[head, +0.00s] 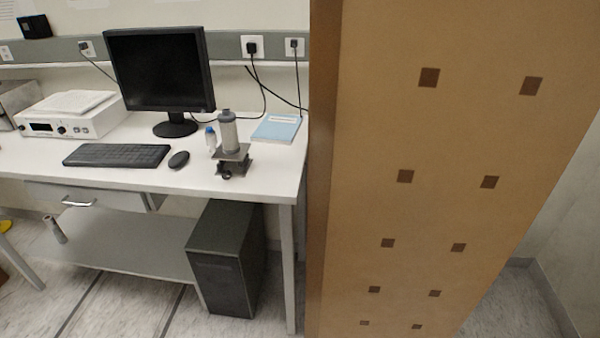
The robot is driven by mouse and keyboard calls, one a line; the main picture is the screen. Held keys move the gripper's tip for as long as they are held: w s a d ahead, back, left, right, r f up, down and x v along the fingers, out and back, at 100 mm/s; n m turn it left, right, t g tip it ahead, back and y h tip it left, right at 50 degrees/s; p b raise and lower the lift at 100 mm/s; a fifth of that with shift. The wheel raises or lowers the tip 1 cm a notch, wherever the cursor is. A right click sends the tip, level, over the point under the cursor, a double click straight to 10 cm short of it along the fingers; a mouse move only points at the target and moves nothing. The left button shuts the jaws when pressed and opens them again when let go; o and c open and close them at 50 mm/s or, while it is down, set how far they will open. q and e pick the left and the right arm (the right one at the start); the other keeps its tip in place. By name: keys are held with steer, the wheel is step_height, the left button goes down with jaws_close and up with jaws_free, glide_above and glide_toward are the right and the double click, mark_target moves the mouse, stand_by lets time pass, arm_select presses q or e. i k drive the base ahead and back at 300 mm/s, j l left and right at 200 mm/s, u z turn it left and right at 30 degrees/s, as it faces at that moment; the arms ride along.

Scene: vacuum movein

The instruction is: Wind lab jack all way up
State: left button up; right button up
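The lab jack (233,158) is a small dark stand on the white desk, near its right end. Its platform sits a little above its base, and a round dark knob (226,175) shows at its front. A grey cylinder (229,131) with a darker cap stands upright on the platform. The jack is small in view, so its exact height is hard to tell. Neither of my grippers shows in the head view.
The desk (203,182) also holds a monitor (160,70), keyboard (117,155), mouse (179,160), blue-capped bottle (211,139), blue book (277,129) and white instrument (70,119). A black computer tower (224,275) stands below. A tall brown panel (440,130) with dark squares blocks the right.

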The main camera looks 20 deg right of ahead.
mark_target(226, 174)
steer(key=i+j+z, duration=0.15)
steer(key=z, duration=0.3)
steer(key=i+j+z, duration=0.1)
steer(key=j+z, duration=0.25)
steer(key=z, duration=0.15)
steer(key=i+j+z, duration=0.1)
steer(key=j+z, duration=0.55)
steer(key=z, duration=0.3)
